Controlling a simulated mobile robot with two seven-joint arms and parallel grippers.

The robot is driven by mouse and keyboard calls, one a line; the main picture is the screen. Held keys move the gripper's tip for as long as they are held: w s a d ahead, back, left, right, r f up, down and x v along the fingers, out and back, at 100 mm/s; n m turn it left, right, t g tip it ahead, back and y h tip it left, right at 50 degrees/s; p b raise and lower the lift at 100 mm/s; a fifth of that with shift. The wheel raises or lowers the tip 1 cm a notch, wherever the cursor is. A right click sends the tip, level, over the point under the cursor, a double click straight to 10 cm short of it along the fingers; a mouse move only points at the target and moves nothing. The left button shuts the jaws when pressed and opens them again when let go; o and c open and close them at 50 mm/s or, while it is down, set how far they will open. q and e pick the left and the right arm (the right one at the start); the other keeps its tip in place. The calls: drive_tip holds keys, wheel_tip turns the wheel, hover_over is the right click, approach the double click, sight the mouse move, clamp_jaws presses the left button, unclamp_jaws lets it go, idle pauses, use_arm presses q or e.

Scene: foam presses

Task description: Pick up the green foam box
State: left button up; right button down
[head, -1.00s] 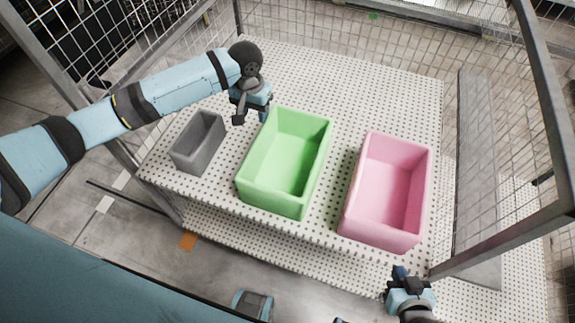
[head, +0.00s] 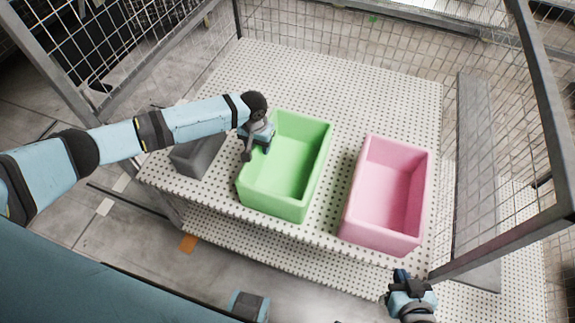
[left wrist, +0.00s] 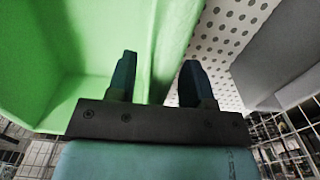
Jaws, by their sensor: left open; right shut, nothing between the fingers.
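The green foam box (head: 287,165) is an open-topped box on the perforated table, between a grey box and a pink box. My left gripper (head: 255,150) is open at the green box's left wall. In the left wrist view, the left gripper's two fingers (left wrist: 155,82) are apart, and the wall of the green box (left wrist: 175,45) runs up between them. One finger is on the inner side and the other on the outer side. I cannot tell whether they touch the wall. My right gripper (head: 402,279) is shut and empty, near the table's front right, away from the boxes.
The pink box (head: 423,190) stands right of the green box with a narrow gap. The grey box (head: 195,158) stands close on the left, partly hidden by my left arm. The perforated table (head: 350,85) is clear behind the boxes. Wire mesh and a metal frame (head: 545,100) enclose it.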

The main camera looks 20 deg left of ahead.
use_arm(q)
drive_tip(key=shift+f, duration=0.35)
clamp_jaws()
